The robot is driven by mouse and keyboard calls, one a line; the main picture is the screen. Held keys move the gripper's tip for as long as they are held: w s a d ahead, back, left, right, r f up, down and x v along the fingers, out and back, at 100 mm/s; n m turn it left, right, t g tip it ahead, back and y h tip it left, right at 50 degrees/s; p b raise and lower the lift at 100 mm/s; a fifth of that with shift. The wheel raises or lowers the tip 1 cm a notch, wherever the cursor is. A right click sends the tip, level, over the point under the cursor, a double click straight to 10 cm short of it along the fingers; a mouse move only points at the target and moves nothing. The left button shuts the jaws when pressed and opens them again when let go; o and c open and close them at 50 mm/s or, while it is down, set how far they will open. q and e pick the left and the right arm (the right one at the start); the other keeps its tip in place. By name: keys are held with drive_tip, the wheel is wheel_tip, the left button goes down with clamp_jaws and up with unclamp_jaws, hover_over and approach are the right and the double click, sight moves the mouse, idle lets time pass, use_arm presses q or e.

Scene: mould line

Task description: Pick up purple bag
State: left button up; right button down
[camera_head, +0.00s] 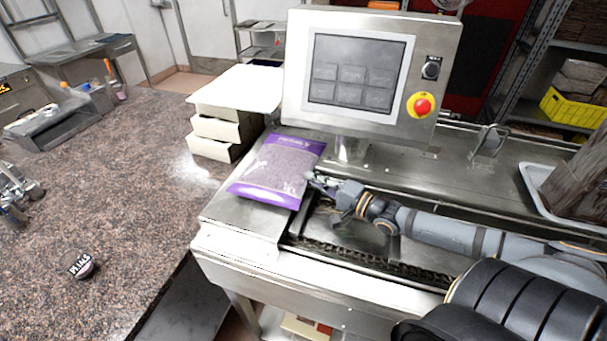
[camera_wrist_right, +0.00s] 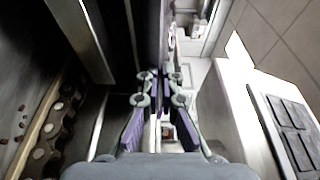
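The purple bag (camera_head: 278,170) lies tilted on the steel machine top, under the left part of the control screen. It has purple bands at its ends and a clear middle showing pale contents. My right gripper (camera_head: 318,182) is at the bag's right edge; I cannot tell whether it touches. In the right wrist view the fingers (camera_wrist_right: 160,85) are close together, with a dark purplish slab, perhaps the bag, just beyond the tips. Whether anything is between them is unclear. My left gripper (camera_head: 18,190) is partly visible at the left edge, its fingers unclear.
A control screen (camera_head: 358,72) with a red button (camera_head: 421,105) stands behind the bag. Stacked pale boxes (camera_head: 217,137) are to its left. A small labelled tub (camera_head: 78,265) sits on the speckled counter (camera_head: 120,190), which has free room. A tray (camera_head: 545,190) is at right.

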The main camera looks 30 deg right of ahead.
wheel_tip(320, 180, up, 3)
drive_tip(key=p, duration=0.2)
drive_tip(key=shift+r+p, duration=0.15)
drive_tip(key=shift+p, duration=0.15)
drive_tip(key=shift+s+a+r+p, duration=0.15)
drive_tip(key=shift+r+p, duration=0.15)
drive_tip(key=shift+p, duration=0.05)
drive_tip(key=s+a+p, duration=0.1)
drive_tip(key=s+a, duration=0.1)
drive_tip(key=a, duration=0.1)
drive_tip(key=s+a, duration=0.3)
drive_tip(key=shift+s+a+f+p, duration=0.2)
drive_tip(key=shift+s+a+p, duration=0.15)
drive_tip(key=s+a+b, duration=0.1)
drive_tip(key=s+a, duration=0.1)
drive_tip(key=a, duration=0.1)
drive_tip(key=s+a+b, duration=0.1)
drive_tip(key=s+a, duration=0.2)
drive_tip(key=shift+s+a+f+b, duration=0.1)
drive_tip(key=shift+s+a+b, duration=0.2)
drive_tip(key=shift+a+b, duration=0.05)
drive_tip(key=shift+s, duration=0.1)
